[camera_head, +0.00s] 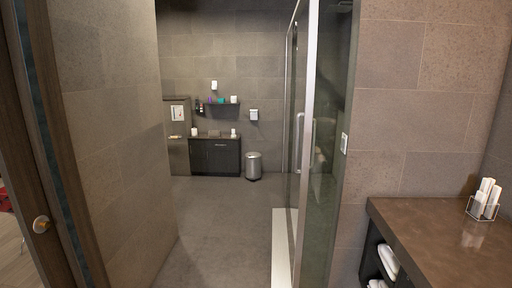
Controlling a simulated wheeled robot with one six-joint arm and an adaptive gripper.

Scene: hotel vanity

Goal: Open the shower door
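The shower door is a glass panel (295,120) in a light metal frame, right of the middle in the head view. I see it nearly edge-on, and it looks shut, though the steep angle makes this hard to tell. A vertical metal bar handle (299,142) is on it at mid height. A second upright bar (313,143) shows just to its right, through or beside the glass. A pale sill (284,250) runs along the floor at its foot. My gripper is not in view.
The grey floor (220,225) ahead is clear. A brown counter (440,235) stands at the right, and a tiled wall (105,130) is at the left. A dark cabinet (215,157) and a metal bin (253,167) stand at the back. A wooden door with a knob (41,224) is at the far left.

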